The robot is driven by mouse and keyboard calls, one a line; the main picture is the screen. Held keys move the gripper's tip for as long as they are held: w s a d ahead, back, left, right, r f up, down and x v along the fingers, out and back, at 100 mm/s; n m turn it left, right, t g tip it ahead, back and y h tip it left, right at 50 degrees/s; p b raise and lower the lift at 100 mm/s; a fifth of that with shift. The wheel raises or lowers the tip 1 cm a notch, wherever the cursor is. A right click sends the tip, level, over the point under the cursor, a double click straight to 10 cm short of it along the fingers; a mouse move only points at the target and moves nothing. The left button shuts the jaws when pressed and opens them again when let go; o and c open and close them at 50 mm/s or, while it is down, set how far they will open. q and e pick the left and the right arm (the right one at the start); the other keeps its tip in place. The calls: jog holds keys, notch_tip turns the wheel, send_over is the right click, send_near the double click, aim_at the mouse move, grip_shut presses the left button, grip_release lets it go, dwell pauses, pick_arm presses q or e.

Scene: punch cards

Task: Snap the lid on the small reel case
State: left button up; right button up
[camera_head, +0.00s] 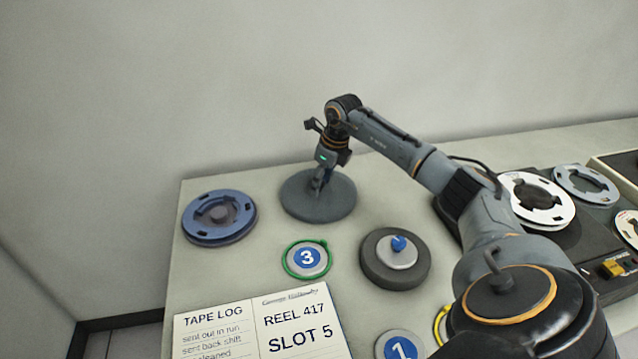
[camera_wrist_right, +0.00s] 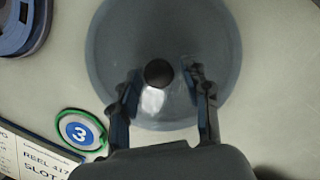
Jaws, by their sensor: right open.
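A wide, dark grey round lid (camera_head: 300,204) lies flat on the table at the back; in the right wrist view the lid (camera_wrist_right: 210,38) has a black round knob (camera_wrist_right: 158,73) at its middle. My right gripper (camera_head: 318,187) points down over the lid. In the wrist view its open fingers (camera_wrist_right: 163,77) stand on either side of the knob, with a gap on both sides. A dark round case (camera_head: 379,276), which looks like the small reel case, stands to the right and nearer, with a light grey reel and blue hub (camera_head: 398,243) in it. My left gripper is not in view.
A blue reel (camera_head: 220,235) lies left of the lid. A green-ringed disc marked 3 (camera_head: 306,258) and a disc marked 1 (camera_head: 401,347) lie nearer. An open tape log (camera_head: 258,330) is at the front. A dark machine with white reels (camera_head: 537,198) stands right.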

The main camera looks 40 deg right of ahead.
jog(key=shift+c, duration=0.2)
jog(key=c, duration=0.9)
jog(key=shift+o, duration=0.2)
jog(key=shift+w+a+p+v, duration=0.1)
jog(key=shift+w+p+v, duration=0.15)
jog(key=shift+p+v, duration=0.8)
jog(key=shift+w+a+p+v, duration=0.1)
jog(key=shift+w+p+v, duration=0.15)
jog(key=shift+p+v, duration=0.8)
jog(key=shift+w+a+p+v, duration=0.1)
jog(key=shift+w+p+v, duration=0.2)
jog(key=shift+p+v, duration=0.7)
jog(key=shift+s+d+r+b, duration=0.1)
jog(key=shift+r+b, duration=0.25)
jog(key=shift+r, duration=0.15)
